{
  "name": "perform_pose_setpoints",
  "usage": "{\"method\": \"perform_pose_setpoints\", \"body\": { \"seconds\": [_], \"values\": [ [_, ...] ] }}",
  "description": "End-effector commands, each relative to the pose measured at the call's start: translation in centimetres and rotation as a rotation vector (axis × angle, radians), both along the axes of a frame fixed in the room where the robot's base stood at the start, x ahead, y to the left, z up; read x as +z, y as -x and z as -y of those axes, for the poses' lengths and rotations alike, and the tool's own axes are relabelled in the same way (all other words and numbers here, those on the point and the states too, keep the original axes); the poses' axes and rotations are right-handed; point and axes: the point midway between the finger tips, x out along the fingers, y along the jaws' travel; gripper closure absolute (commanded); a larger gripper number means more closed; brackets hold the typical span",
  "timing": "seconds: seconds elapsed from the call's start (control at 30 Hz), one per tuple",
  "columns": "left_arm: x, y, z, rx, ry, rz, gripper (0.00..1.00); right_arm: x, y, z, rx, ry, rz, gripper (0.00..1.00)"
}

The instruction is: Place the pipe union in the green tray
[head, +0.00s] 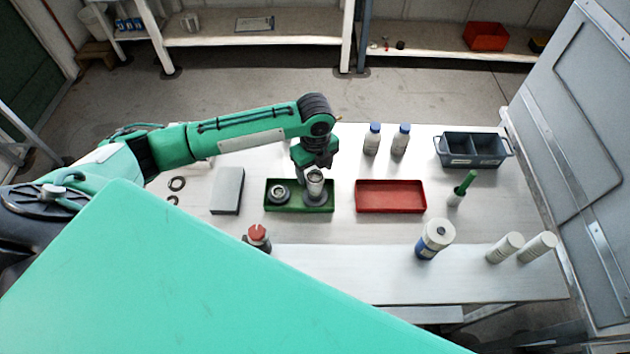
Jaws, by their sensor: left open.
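The green tray (300,208) lies on the white table, left of the red tray. Two grey metal fittings are in it. One is a low ringed fitting (279,193) in the left half. The other is a taller metal piece with a wide round base (317,197) in the right half, upright. I cannot tell for sure which is the pipe union; the taller piece looks most like it. My left gripper (313,174) is open at the top of the taller piece, and its fingers partly hide it. My right gripper is not in view.
The empty red tray (391,197) is to the right. A grey block (228,191) lies left of the green tray. Two blue-capped bottles (372,139) stand behind, and a blue-grey divided bin (472,150) is at the back right. A red-topped item (258,237) stands in front.

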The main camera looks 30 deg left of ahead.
Motion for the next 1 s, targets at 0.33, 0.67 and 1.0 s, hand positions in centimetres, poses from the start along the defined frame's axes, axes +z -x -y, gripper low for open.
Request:
{"method": "perform_pose_setpoints", "body": {
  "seconds": [0.33,0.67,1.0],
  "values": [
    [5.6,-0.1,0.0,-0.001,0.001,0.002,0.35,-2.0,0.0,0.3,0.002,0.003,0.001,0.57],
    [6.4,0.0,0.0,0.0,-0.001,-0.001,0.35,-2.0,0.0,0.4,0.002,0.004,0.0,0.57],
    [6.4,0.0,0.0,0.0,0.0,-0.001,0.35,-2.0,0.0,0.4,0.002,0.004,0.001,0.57]
  ]
}}
